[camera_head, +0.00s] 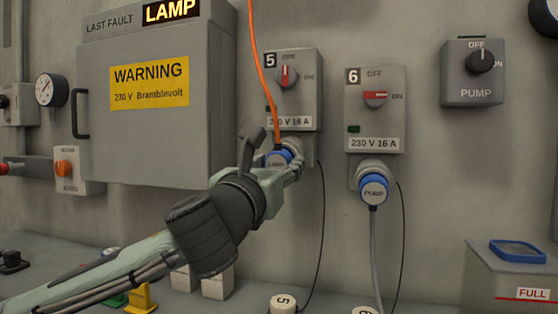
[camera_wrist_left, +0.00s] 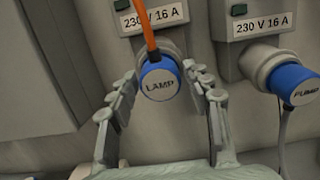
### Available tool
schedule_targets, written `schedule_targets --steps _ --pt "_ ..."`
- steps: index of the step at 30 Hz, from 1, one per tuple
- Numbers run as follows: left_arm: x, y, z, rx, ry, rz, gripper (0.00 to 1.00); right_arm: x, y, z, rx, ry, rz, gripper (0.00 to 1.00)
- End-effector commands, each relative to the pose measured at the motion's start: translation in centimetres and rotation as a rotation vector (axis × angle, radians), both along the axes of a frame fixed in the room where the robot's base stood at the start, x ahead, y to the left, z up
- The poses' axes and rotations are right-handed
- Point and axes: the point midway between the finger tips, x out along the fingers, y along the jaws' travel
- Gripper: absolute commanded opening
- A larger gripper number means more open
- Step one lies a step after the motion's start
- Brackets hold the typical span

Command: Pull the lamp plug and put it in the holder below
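The blue lamp plug (camera_head: 277,158), labelled LAMP, sits in the socket under switch box 5 (camera_head: 306,85). An orange cable (camera_head: 256,60) runs up from it. My left gripper (camera_head: 275,154) is at the plug with a finger on either side. In the left wrist view, the fingers (camera_wrist_left: 161,80) are spread around the plug (camera_wrist_left: 160,86), with visible gaps on both sides. Switch 5's red handle stands upright, toward OFF. A white part marked 5 (camera_head: 283,302) shows at the bottom edge, mostly cut off; I cannot tell whether it is the holder. My right gripper is out of view.
The blue pump plug (camera_head: 373,188) sits under switch box 6 (camera_head: 376,108), close on the right; its handle points to ON. A grey cabinet (camera_head: 150,140) with a warning label juts out at left. Thin black cords hang below the sockets. A red-striped box (camera_head: 510,280) stands at lower right.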

Motion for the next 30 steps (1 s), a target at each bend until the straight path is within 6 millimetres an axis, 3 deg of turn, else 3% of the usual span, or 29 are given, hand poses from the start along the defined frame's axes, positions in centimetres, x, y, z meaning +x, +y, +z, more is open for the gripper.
schedule_targets --steps 1,11,30 --pt "0.0 0.0 0.0 0.000 0.000 0.000 0.39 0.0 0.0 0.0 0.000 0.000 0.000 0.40" --pt "0.0 0.0 0.0 0.000 0.000 0.000 0.00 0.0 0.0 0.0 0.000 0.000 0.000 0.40" --pt "-1.8 0.6 -0.3 0.000 -0.001 -0.001 0.00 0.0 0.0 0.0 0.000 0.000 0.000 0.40"
